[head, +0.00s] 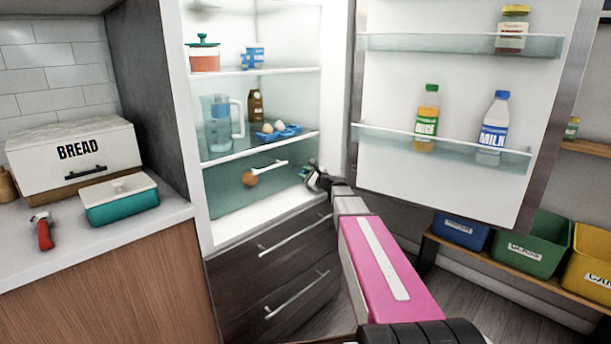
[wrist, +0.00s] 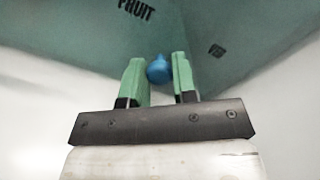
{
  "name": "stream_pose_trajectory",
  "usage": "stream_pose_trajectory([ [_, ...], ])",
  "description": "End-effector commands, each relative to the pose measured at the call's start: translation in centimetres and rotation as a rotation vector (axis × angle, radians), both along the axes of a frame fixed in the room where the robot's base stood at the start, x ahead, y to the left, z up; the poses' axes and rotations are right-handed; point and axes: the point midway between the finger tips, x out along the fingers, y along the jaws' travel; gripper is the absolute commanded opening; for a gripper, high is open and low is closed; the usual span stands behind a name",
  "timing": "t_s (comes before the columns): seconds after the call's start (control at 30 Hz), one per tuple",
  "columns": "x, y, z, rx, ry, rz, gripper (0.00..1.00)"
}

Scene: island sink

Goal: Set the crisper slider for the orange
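The orange (head: 249,179) lies behind the translucent teal front of the crisper drawer (head: 226,202), low in the open fridge. In the head view my gripper (head: 312,178) is at the crisper's right end, right of the orange. In the wrist view my gripper (wrist: 160,75) has its two green fingers either side of a round blue slider knob (wrist: 159,69), with no clear gap. The knob is in front of the teal crisper surface. Black lettering, seemingly "FRUIT" (wrist: 137,10), is above left of it; a small dark mark (wrist: 216,50) is to the right.
The open fridge door (head: 450,180) with bottles on its shelves stands right of my arm. A white crisper handle (head: 269,168) is left of my gripper. Dark drawers (head: 275,245) lie below. A bread box (head: 75,160) and teal tub (head: 120,205) stand on the left counter.

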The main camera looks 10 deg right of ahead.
Motion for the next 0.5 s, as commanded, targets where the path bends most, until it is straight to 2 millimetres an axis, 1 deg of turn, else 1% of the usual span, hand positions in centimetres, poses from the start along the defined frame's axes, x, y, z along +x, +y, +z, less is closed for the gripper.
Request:
stream_pose_trajectory([
  [0.13, -0.5, 0.6, 0.0, 0.0, 0.0, 0.001, 0.0],
  [0.37, -2.6, 3.4, 0.0, 0.001, 0.0, 0.001, 0.0],
  [0.5, -2.7, 3.7, 0.0, 0.0, 0.0, 0.003, 0.0],
])
